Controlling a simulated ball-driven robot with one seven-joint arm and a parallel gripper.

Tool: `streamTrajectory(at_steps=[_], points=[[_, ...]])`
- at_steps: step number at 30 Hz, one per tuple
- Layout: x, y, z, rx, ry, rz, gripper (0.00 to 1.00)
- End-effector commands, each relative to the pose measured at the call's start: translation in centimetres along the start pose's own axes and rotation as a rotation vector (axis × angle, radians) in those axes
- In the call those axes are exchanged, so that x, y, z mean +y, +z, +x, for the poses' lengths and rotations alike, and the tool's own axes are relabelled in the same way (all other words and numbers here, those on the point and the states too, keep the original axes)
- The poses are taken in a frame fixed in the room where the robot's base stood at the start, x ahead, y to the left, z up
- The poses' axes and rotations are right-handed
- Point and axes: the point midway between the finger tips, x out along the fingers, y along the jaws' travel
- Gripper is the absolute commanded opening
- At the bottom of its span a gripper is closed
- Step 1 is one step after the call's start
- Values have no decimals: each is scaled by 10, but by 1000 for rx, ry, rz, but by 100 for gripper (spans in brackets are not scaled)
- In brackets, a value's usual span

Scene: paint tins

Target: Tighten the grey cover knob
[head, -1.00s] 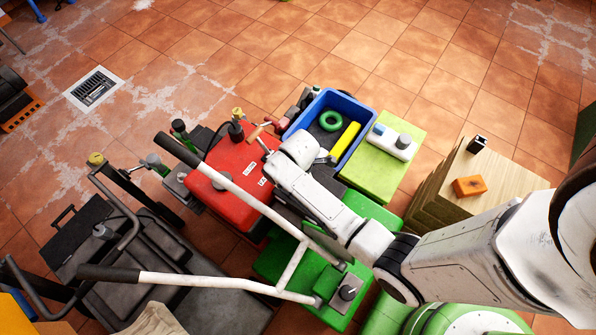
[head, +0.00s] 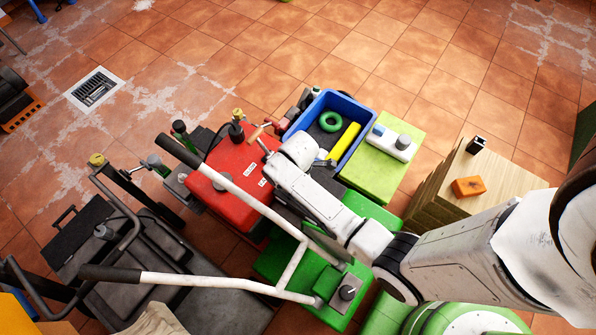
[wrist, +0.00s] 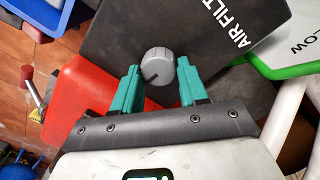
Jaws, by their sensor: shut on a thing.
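The grey cover knob (wrist: 159,66) is round, with a dark line on its face, in the upper middle of the wrist view. It sits on a dark cover (wrist: 212,42) with white lettering that begins "AIR FILT". My gripper (wrist: 159,76) has its two green fingers on either side of the knob and is shut on it. In the head view my white arm hides the knob and the gripper; the cover is mostly hidden beneath the arm.
A red tank (head: 237,165) stands left of my arm, and a blue bin (head: 325,95) with a green ring and a yellow item lies beyond. A white-and-black handlebar (head: 205,282) crosses the front left. A wooden block (head: 512,178) bears an orange item on the right.

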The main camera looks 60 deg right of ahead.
Motion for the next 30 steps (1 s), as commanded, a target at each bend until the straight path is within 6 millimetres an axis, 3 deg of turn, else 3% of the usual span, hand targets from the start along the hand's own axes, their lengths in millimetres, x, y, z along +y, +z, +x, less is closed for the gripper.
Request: streamTrajectory(at_steps=[30], points=[[3, 0, -1, -51, -1, 918, 12]])
